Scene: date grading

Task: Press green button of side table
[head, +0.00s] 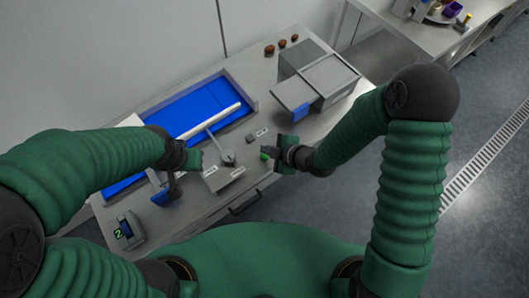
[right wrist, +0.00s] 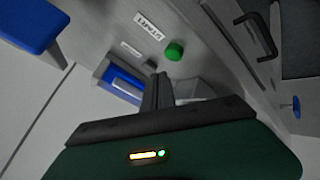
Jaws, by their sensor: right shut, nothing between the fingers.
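The green button (head: 264,156) sits on the grey side table (head: 243,190), near its front edge. In the right wrist view the green button (right wrist: 174,50) stands out round and raised, beside a white label (right wrist: 149,25). My right gripper (head: 277,158) is just right of the button in the head view. In the right wrist view its fingers (right wrist: 158,78) are together and empty, with their tips a little short of the button; I cannot tell whether they touch it. My left gripper (head: 188,162) is over the left part of the table, and its fingers are too unclear to read.
A blue tray (head: 188,103) with a pale bar lies at the back. A small device with a green display (head: 128,230) is front left. A drawer handle (head: 245,203) juts from the front.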

